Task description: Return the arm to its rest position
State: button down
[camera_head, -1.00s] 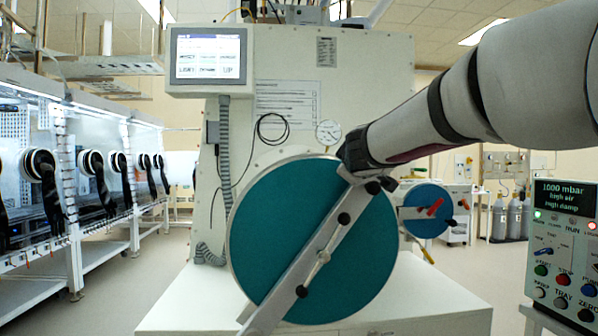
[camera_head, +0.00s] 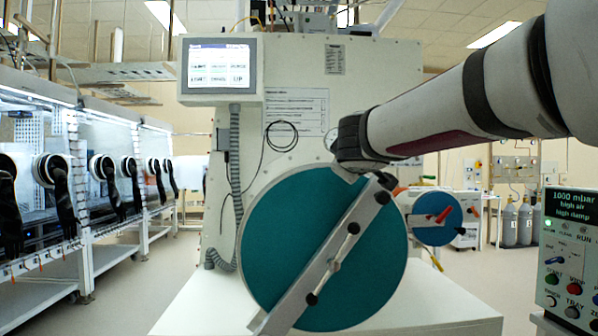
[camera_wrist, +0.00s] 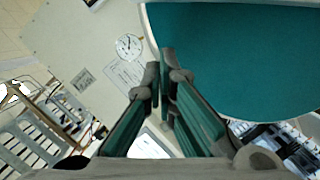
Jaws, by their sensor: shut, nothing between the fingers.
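My arm reaches in from the upper right in the head view. Its dark wrist end (camera_head: 352,142) is in front of the top edge of the large round teal door (camera_head: 290,235); I cannot tell whether they touch. In the wrist view my gripper (camera_wrist: 160,72) is shut, with nothing between its fingers. The teal door also fills the upper right of the wrist view (camera_wrist: 235,55). A grey diagonal bar (camera_head: 325,255) with black knobs crosses the door.
A screen (camera_head: 218,63) is at upper left. A control box (camera_head: 570,255) stands at right. Gloveboxes with black gloves (camera_head: 60,190) line the left, with open floor beside them.

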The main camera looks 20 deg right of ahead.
jog(key=s+a+f+m+g+y+p, duration=0.1)
jog(key=s+a+f, duration=0.5)
jog(key=s, duration=0.6)
jog(key=s+a+f+m+g+y+p, duration=0.2)
jog(key=s+a+f+g+y+p, duration=0.2)
jog(key=s, duration=0.8)
jog(key=s+a+f+m+g+y+p, duration=0.1)
jog(key=s+a+f+g+y+p, duration=0.2)
jog(key=s+a+f, duration=0.6)
jog(key=s+g+p, duration=0.1)
jog(key=s+p, duration=0.1)
jog(key=s, duration=0.2)
jog(key=shift+f+g+p, duration=0.25)
jog(key=shift+g+p, duration=0.15)
